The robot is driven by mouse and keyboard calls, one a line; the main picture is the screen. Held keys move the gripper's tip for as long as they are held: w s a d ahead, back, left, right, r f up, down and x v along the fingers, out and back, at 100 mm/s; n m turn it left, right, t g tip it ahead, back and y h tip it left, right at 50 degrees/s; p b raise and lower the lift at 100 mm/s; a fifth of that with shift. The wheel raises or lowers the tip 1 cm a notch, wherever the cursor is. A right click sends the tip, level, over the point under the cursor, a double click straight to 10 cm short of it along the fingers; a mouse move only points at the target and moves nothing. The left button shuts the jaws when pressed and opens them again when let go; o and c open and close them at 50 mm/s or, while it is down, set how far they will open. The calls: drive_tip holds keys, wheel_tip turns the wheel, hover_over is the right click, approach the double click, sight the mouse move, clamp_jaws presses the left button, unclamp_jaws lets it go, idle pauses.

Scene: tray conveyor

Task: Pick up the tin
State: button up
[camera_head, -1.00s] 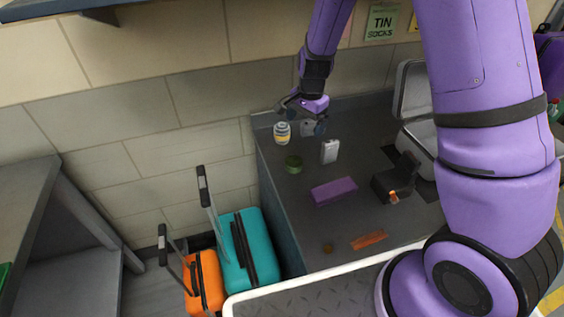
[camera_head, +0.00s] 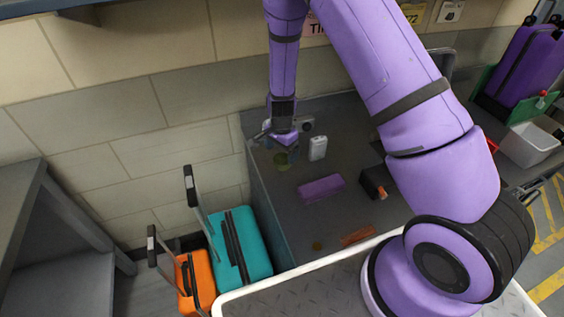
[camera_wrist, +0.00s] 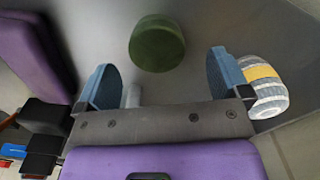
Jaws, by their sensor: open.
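The tin looks like the short round green can (camera_head: 281,161) on the dark grey counter, partly hidden by my gripper in the head view. In the wrist view the green tin (camera_wrist: 157,43) stands ahead of the gap between the two blue fingers. My gripper (camera_wrist: 164,76) is open and empty, with its fingers apart and short of the tin. In the head view my gripper (camera_head: 281,145) is over the counter's far left corner, just above the tin.
A striped jar (camera_wrist: 266,85) with a yellow band stands right beside the right finger. A white box (camera_head: 318,148), a purple box (camera_head: 321,188), a black item (camera_head: 375,182) and an orange piece (camera_head: 357,235) lie on the counter. Teal (camera_head: 241,247) and orange (camera_head: 195,283) suitcases stand left of it.

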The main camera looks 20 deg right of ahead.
sight(282, 159)
wheel_tip(282, 159, down, 4)
drive_tip(key=shift+s+d+f, duration=0.1)
drive_tip(key=shift+s+f, duration=0.05)
drive_tip(key=shift+f, duration=0.1)
drive_tip(key=c, duration=1)
